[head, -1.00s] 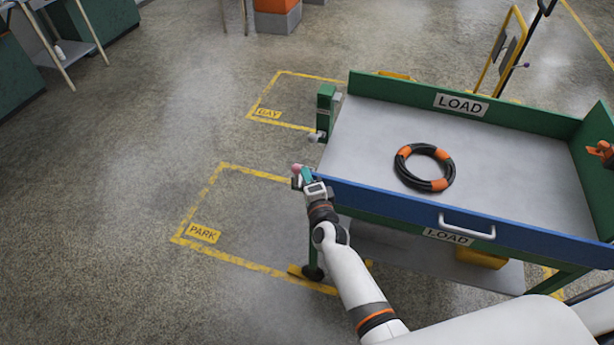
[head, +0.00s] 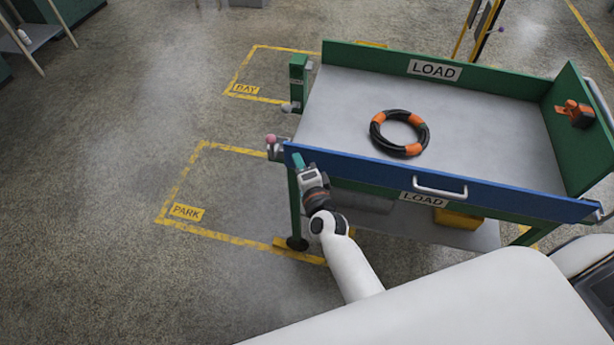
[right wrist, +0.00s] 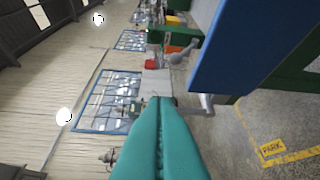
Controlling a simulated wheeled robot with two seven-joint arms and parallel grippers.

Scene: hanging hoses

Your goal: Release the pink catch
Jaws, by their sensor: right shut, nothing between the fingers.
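The pink catch (head: 270,139) is a small pink knob on a grey fitting at the near left corner of the LOAD cart, by the left end of the blue front panel (head: 440,188). The blue panel stands up along the cart's front edge. My right gripper (head: 299,160) is shut and empty, just right of the knob and nearer to me, apart from it. Its teal fingers (right wrist: 160,135) are pressed together in the right wrist view, where no pink shows. I cannot tell whether the catch is released. My left gripper is out of view.
A black hose coil with orange bands (head: 400,133) lies on the cart's grey deck (head: 490,130). A green post with a grey fitting (head: 298,82) stands at the cart's left side. An orange clamp (head: 575,113) is on the right wall. The floor left of the cart is free.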

